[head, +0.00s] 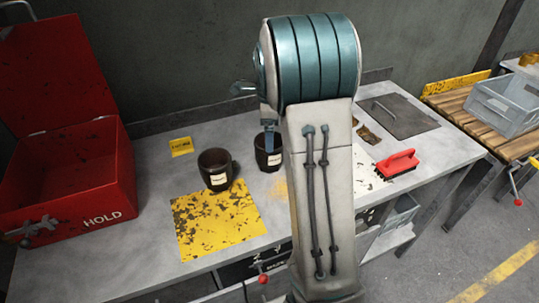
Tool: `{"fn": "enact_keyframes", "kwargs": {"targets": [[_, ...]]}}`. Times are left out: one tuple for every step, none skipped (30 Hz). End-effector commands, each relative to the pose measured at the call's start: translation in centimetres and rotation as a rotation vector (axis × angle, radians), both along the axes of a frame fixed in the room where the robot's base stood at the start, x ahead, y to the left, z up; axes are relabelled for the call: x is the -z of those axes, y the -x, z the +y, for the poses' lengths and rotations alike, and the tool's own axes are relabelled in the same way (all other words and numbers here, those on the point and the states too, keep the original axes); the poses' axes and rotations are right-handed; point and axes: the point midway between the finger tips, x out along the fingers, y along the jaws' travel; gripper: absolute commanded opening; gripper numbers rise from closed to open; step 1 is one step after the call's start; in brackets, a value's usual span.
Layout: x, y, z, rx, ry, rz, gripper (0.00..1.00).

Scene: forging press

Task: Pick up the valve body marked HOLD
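I cannot make out a valve body in the head view. The word HOLD shows in white on the front of an open red box (75,198) at the left of the bench, and its inside is mostly out of sight. Two dark mugs with pale labels stand on the bench: one (214,168) behind the yellow mat, the other (266,154) close to my arm. Their label text is too small to read. My gripper (269,140) is mostly hidden behind my arm. One blue-grey finger shows at the right mug's rim; I cannot tell whether it touches.
A worn yellow mat (218,222) lies on the grey bench (165,262), with a small yellow sign (181,147) behind. Right of my arm are a red brush (397,164) and a dark plate (402,116). A grey crate (505,103) sits on a slatted table at far right.

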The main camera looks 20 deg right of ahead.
Motion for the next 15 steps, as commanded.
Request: {"fn": "enact_keyframes", "kwargs": {"targets": [[0.8,0.0,0.0,0.001,0.0,0.003,1.0],[1.3,0.0,-0.1,0.001,0.0,0.003,1.0],[1.7,0.1,-0.1,0.001,0.0,0.003,1.0],[1.9,0.0,-0.1,0.002,-0.001,0.002,1.0],[2.1,0.0,-0.1,0.002,0.0,0.0,1.0],[2.3,0.0,-0.1,0.002,0.0,0.0,1.0],[2.4,0.0,-0.2,0.002,0.0,0.0,1.0],[2.6,0.0,-0.2,0.003,0.0,0.001,1.0],[3.0,0.1,-0.2,0.003,-0.001,0.002,1.0],[3.3,0.1,-0.2,0.003,-0.001,0.002,1.0],[3.7,0.1,-0.2,0.004,-0.001,0.004,1.0],[4.3,0.1,-0.2,0.004,-0.001,0.004,1.0],[4.8,0.1,-0.2,0.004,-0.001,0.004,1.0],[5.3,0.2,-0.2,0.005,-0.001,0.004,1.0],[6.0,0.2,-0.2,0.004,-0.001,0.005,1.0]]}}
